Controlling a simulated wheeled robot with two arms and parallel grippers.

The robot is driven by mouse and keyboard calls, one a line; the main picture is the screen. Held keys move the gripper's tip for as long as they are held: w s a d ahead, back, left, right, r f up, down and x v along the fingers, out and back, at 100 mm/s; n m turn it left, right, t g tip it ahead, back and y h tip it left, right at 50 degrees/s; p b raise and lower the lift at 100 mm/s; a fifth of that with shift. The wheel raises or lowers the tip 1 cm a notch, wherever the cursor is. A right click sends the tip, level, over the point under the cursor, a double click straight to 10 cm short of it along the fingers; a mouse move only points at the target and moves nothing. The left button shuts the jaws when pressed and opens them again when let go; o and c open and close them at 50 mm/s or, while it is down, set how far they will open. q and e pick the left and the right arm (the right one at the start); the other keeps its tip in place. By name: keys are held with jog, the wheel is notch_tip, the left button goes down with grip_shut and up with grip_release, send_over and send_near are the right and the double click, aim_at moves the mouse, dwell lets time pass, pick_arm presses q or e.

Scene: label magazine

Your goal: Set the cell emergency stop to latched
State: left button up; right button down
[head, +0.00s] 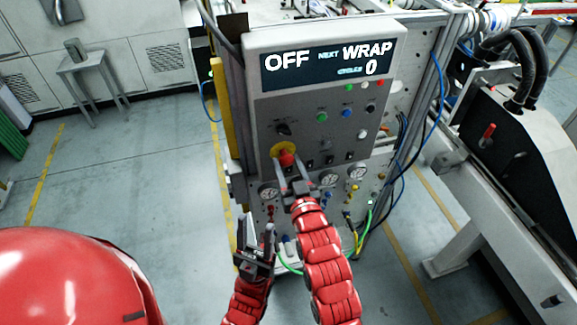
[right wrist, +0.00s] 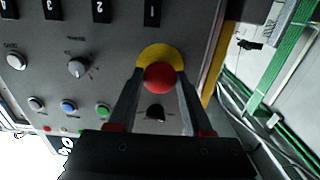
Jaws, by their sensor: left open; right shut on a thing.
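The emergency stop is a red mushroom button (head: 286,158) on a yellow round plate (head: 277,149), low on the left of the grey control panel (head: 262,118). It also shows in the right wrist view as a red knob (right wrist: 160,78) in front of its yellow plate (right wrist: 161,52). My right gripper (head: 291,166) is at the button, with one finger on each side, shut on it. Whether the button is pressed in cannot be told. My left gripper (head: 256,232) is open and empty, below the panel's left part.
The panel display (head: 327,64) reads OFF, NEXT WRAP, CYCLES 0. A black selector knob (head: 284,129), coloured buttons (head: 322,117) and small switches sit near the stop. Gauges (head: 329,179) and hoses are below. Open floor (head: 130,180) lies left.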

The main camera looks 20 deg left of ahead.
jog(key=shift+w+a+f+b, duration=0.3)
jog(key=shift+w+b, duration=0.2)
jog(key=shift+b, duration=0.45)
jog(key=shift+w+a+r, duration=0.15)
jog(key=shift+r, duration=0.2)
jog(key=shift+c, duration=1.5)
grip_release()
